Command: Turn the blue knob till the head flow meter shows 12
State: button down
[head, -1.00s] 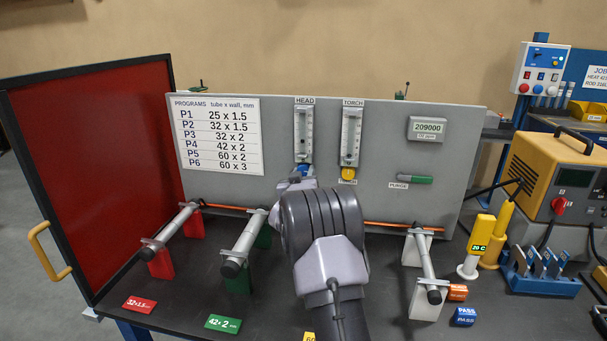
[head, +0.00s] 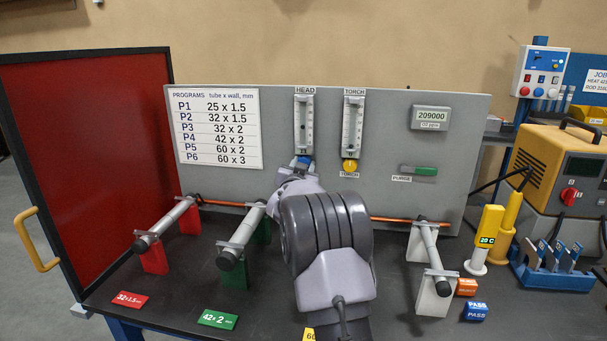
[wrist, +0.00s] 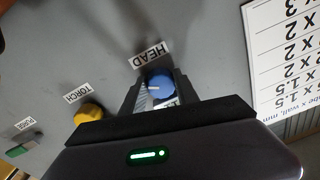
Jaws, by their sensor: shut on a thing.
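The blue knob (head: 304,160) sits on the grey panel below the head flow meter (head: 304,124). In the wrist view the blue knob (wrist: 158,85) is between the two dark fingers of my gripper (wrist: 155,88), beneath the HEAD label, with a white mark on its face. My gripper is shut on the knob. In the head view my arm and gripper (head: 298,172) reach up to the knob from below and hide part of it. The meter's scale shows as a pale tube, but its reading is too small to tell.
The torch flow meter (head: 353,126) and yellow torch knob (head: 350,166) are just to the right. A green purge lever (head: 420,171) and a display reading 209000 (head: 431,117) are further right. Tubes on clamps (head: 160,226) stand on the dark bench in front of the panel.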

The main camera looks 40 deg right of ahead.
jog(key=shift+m, duration=1.1)
jog(key=c, duration=0.9)
grip_release()
jog(key=p+v, duration=0.2)
jog(key=v, duration=1.5)
jog(key=shift+s+a, duration=0.1)
jog(key=shift+a, duration=0.1)
